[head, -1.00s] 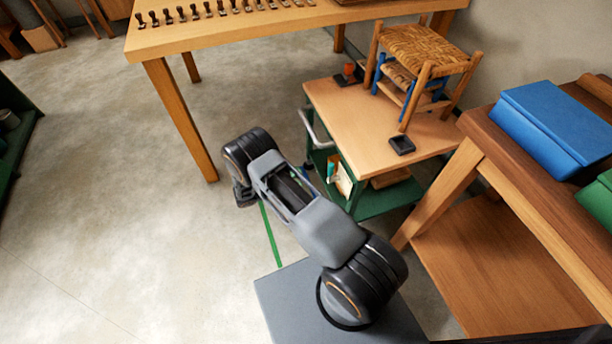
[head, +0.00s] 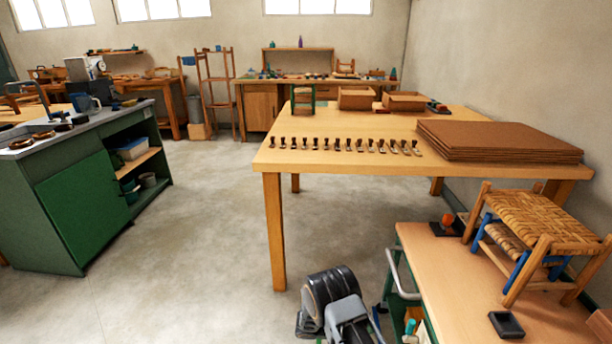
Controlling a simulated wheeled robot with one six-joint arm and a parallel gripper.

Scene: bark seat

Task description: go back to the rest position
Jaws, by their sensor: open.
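My arm (head: 335,300) shows at the bottom edge of the head view, left of the wooden-topped cart. Only a black ribbed joint and part of a grey link are in the picture. A small dark part of the arm shows just below and left of the joint. My gripper cannot be made out; it is out of the picture or hidden behind the arm.
A long wooden table (head: 345,165) stands ahead with a row of small tools and stacked brown sheets (head: 500,140). The cart (head: 455,290) at right bears a woven stool (head: 540,222). A green cabinet (head: 75,205) stands left. The floor between is clear.

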